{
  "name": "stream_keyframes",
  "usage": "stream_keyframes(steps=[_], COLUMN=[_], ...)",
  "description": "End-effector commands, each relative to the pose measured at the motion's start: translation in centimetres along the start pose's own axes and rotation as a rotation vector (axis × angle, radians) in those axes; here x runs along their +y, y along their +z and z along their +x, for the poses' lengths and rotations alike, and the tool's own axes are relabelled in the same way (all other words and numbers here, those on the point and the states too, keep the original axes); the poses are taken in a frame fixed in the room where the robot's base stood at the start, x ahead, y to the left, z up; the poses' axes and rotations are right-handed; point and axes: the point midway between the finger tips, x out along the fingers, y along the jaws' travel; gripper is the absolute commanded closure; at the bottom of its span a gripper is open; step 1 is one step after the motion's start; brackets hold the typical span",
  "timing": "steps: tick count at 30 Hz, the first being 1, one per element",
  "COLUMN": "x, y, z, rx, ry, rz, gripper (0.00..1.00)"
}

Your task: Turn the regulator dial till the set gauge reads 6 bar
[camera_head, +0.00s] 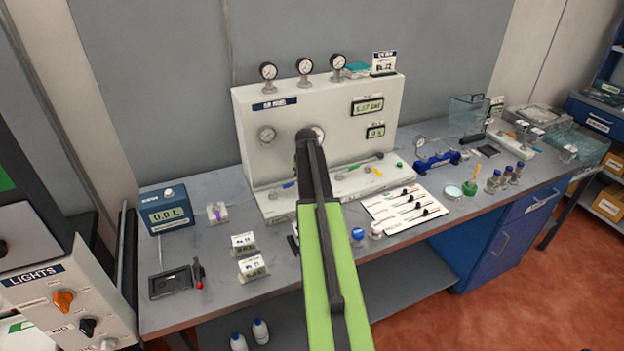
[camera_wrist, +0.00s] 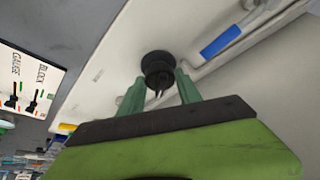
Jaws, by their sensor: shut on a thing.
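The regulator dial is a round black knob (camera_wrist: 158,68) on the white panel, seen in the wrist view. My gripper (camera_wrist: 160,85) is at the dial, with its two green fingers on either side of it, shut on it. In the head view my green and black arm (camera_head: 330,250) reaches up to the panel (camera_head: 360,140) and hides the dial.
Three gauges stand on top of the panel, one of them in the middle (camera_head: 305,66). A blue meter (camera_head: 166,208) stands at left. A white card with black levers (camera_head: 404,207) lies right of my arm. Bottles (camera_head: 493,181) stand further right.

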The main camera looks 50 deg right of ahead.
Motion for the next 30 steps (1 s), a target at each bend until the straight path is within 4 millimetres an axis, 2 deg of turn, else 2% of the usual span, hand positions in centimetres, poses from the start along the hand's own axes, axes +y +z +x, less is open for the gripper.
stream_keyframes(steps=[12, 29, 30], x=[-0.18, -0.19, -0.19], y=[-0.01, 0.02, 0.02], z=[0.03, 0.02, 0.02], rx=[-0.002, -0.002, -0.002], ry=[0.073, 0.084, 0.084], rz=[0.175, 0.201, 0.201], gripper=[1.00, 1.00, 0.57])
